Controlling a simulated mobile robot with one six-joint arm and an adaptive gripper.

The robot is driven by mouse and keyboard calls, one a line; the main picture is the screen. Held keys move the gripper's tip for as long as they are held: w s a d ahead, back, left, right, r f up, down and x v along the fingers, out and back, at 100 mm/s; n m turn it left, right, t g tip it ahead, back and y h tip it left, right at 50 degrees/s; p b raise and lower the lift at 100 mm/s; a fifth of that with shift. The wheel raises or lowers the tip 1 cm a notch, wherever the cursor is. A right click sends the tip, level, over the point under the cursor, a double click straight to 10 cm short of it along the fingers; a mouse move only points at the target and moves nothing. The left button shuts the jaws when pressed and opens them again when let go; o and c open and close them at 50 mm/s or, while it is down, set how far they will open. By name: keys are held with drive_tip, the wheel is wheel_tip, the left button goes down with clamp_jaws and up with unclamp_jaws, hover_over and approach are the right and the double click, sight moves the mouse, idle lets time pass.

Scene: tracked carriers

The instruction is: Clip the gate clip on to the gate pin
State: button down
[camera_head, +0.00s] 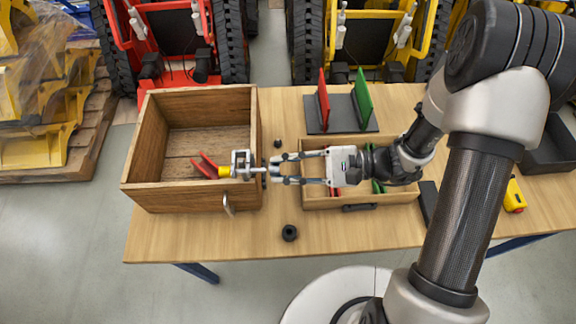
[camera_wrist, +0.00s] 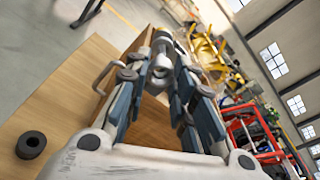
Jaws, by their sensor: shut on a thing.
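My gripper (camera_head: 272,170) reaches left from the right, at the right wall of the wooden crate (camera_head: 142,140). Its fingers are shut on the rod end of a silver forked fitting (camera_head: 241,160), which looks like the gate clip. In the wrist view the fitting (camera_wrist: 161,62) sits between the fingertips. The fitting is over the crate's right part. A yellow piece (camera_head: 224,172) with red arms (camera_head: 204,166) lies directly left of it; I cannot tell whether they touch. I cannot make out the gate pin for sure.
A metal loop (camera_head: 229,205) sticks out from the crate's front. A black ring (camera_head: 289,232) lies on the table in front. A shallow wooden tray (camera_head: 385,203) is under my gripper. A dark rack with red and green plates (camera_head: 362,98) stands behind.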

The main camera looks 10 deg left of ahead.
drive_tip(key=shift+x, duration=1.2)
idle(1.0)
drive_tip(key=c, duration=1.3)
unclamp_jaws()
drive_tip(key=shift+s+r, duration=0.1)
drive_tip(key=v, duration=1.2)
drive_tip(key=s+d+r+n+g+h, duration=0.1)
drive_tip(key=s+d+r+n+h, duration=0.1)
drive_tip(key=s+r+n+h, duration=0.55)
drive_tip(key=s+d+r+n+t+h, duration=0.2)
drive_tip(key=d+r+t+h, duration=0.3)
drive_tip(key=d+t+h, duration=0.3)
drive_tip(key=shift+s+d+r+t+h, duration=0.4)
drive_tip(key=shift+s+d+h, duration=0.15)
drive_tip(key=shift+d, duration=0.15)
